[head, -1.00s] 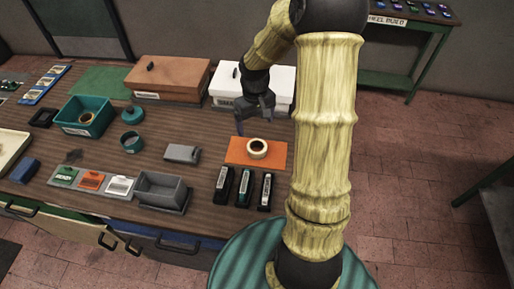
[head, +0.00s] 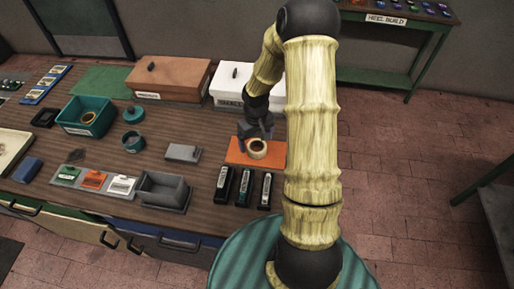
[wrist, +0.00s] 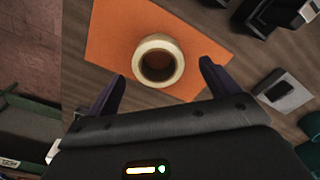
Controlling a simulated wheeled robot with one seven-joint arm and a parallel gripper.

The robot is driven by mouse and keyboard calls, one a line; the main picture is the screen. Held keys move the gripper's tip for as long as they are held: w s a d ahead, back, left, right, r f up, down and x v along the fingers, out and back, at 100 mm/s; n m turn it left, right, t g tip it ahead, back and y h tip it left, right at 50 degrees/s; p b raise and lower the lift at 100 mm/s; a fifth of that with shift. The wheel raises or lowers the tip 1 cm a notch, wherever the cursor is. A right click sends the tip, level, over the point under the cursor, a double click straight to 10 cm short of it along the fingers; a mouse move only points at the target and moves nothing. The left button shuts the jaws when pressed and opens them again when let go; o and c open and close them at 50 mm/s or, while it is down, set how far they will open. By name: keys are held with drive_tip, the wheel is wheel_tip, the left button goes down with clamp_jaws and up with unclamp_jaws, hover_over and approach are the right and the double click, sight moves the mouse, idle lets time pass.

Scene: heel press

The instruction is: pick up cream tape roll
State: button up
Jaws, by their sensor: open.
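The cream tape roll (head: 256,148) lies flat on an orange mat (head: 238,157) on the workbench, its hole facing up. In the wrist view the roll (wrist: 159,43) sits on the orange mat (wrist: 105,35), ahead of and between the two fingers. My gripper (head: 252,138) is just behind the roll in the head view. In the wrist view my gripper (wrist: 160,80) is open and empty, with a dark finger on each side. I cannot tell its exact height above the mat.
Several black staplers (head: 245,186) stand in front of the mat. A grey box (head: 163,190) and a grey block (head: 183,153) are to the left. A white box (head: 228,85) and a brown box (head: 168,78) stand behind. A teal bin (head: 85,117) holds another roll.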

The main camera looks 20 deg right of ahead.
sight(257, 146)
drive_tip(key=shift+d+f+p, duration=0.1)
drive_tip(key=shift+f+p, duration=0.3)
drive_tip(key=shift+f, duration=1.6)
drive_tip(key=c, duration=1.1)
drive_tip(key=shift+r, duration=0.1)
wheel_tip(257, 146, up, 10)
drive_tip(key=shift+f+b, duration=0.1)
drive_tip(key=shift+b, duration=0.55)
